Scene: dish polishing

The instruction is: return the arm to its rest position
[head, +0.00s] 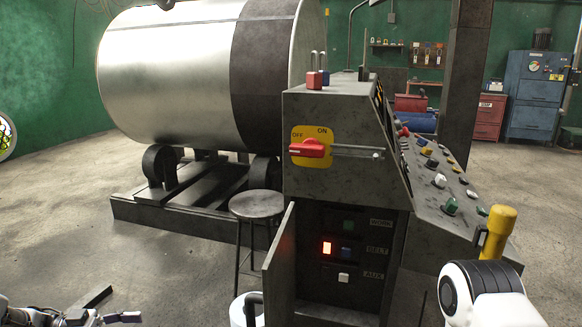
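My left gripper (105,318) is partly in view at the bottom left edge, low over the floor and apart from the console. It is cut off by the frame, so its opening is unclear. My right arm comes in at the bottom right as a white and black link, close to the console's right side. No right fingers show. The grey console (340,120) stands in the middle. Its red rotary switch (310,148) sits on a yellow OFF/ON plate, with the handle lying sideways toward OFF.
A large metal drum (170,75) on a roller base stands behind at left. A dark stool (257,205) is beside the console. A yellow-topped lever (500,222) rises at the sloped panel's right end. Open floor lies at left.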

